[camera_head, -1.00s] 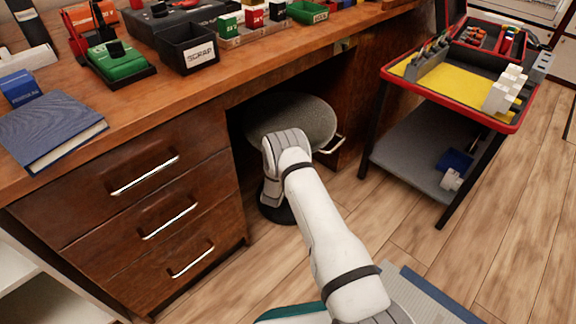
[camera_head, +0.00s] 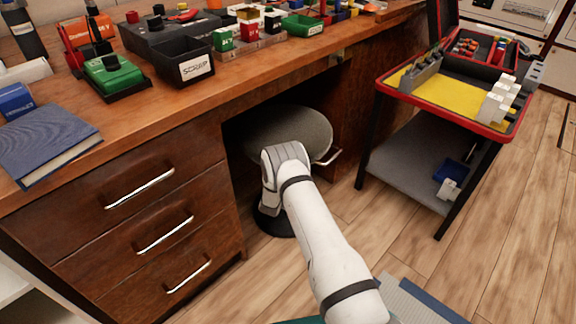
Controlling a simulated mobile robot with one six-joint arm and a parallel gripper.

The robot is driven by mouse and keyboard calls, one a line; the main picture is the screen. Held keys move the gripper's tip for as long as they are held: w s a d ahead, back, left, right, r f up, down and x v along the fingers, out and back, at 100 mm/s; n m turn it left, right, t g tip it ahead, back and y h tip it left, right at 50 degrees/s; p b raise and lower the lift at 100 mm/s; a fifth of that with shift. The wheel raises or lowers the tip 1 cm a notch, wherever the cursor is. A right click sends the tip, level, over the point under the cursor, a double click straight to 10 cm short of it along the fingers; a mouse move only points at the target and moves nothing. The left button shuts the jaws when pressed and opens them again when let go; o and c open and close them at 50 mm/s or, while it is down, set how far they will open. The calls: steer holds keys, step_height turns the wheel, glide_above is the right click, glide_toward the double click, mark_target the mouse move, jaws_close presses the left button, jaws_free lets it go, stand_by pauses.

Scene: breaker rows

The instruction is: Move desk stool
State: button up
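The desk stool (camera_head: 300,128) has a round grey seat, a metal handle (camera_head: 329,158) at its right edge and a dark round base (camera_head: 272,223) on the floor. It stands in the knee space under the wooden desk (camera_head: 215,104), partly in shadow. My white arm reaches from the bottom of the picture to the front of the stool and covers part of its seat and column. My gripper is hidden behind the arm's end, so its fingers and any contact with the stool do not show.
A drawer unit (camera_head: 150,187) with metal handles bounds the knee space on the left. A cart with a red-rimmed yellow top (camera_head: 442,92) and grey lower shelf (camera_head: 400,176) stands to the right. Wooden floor (camera_head: 500,240) is open in front. Boxes and tools crowd the desktop.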

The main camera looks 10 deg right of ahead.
jaws_close()
stand_by(0.4)
